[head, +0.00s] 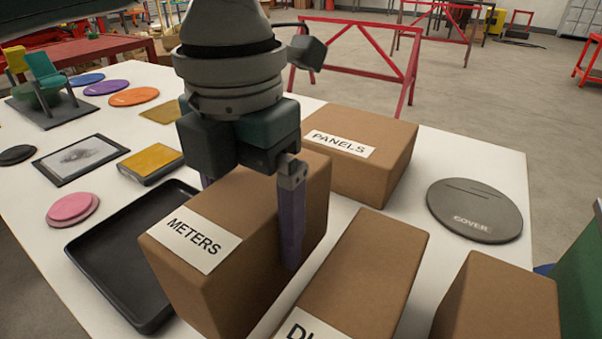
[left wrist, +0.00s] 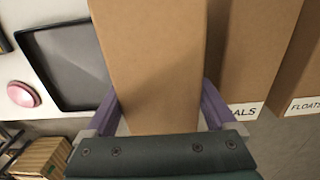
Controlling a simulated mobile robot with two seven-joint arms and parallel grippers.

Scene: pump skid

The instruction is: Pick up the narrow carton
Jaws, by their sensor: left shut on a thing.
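The narrow brown carton labelled METERS (head: 250,240) stands upright at the middle of the table in the head view. It also fills the upper middle of the left wrist view (left wrist: 155,60). My left gripper (head: 248,215) is over it, with one purple finger against each long side; it is shut on the carton. The far finger is mostly hidden behind the carton. Whether the carton's base touches the table cannot be told, since its lower end is cut off. My right gripper is not in view.
A black tray (head: 100,280) lies close on the left. A PANELS carton (head: 390,170) stands behind. A partly read carton (head: 380,260) and another carton (head: 500,300) stand on the right. A grey COVER disc (head: 480,205) lies at the right edge. The left wrist view shows a FLOATS carton (left wrist: 300,70).

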